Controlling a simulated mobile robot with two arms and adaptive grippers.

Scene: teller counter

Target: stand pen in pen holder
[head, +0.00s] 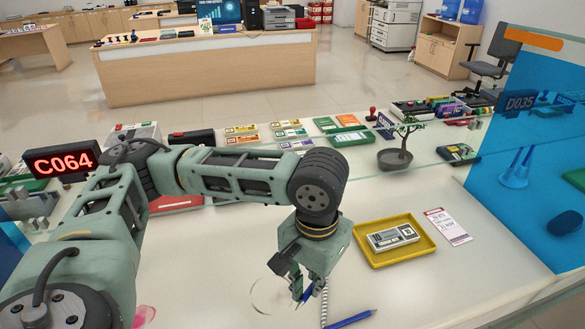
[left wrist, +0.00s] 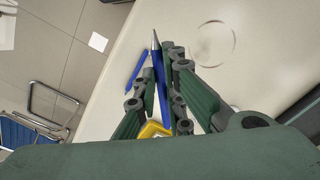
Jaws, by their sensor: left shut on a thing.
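My left gripper (head: 306,292) is low over the pale counter and shut on a blue pen (left wrist: 159,75). In the left wrist view the pen's silver tip points past the fingertips of my left gripper (left wrist: 170,65). In the head view only a short blue part of the pen (head: 307,295) shows between the fingers. A second blue pen (head: 351,319) lies on the counter by the front edge of the picture; it also shows in the left wrist view (left wrist: 136,72). I cannot clearly make out a pen holder. My right gripper is not in view.
A yellow tray (head: 422,259) with a banded bundle (head: 393,237) lies right of my gripper. A paper slip (head: 449,227) lies beside it. A coiled cord (head: 323,304) hangs by the gripper. A glass ledge with a small potted tree (head: 401,150) stands behind; a blue panel (head: 520,215) is at right.

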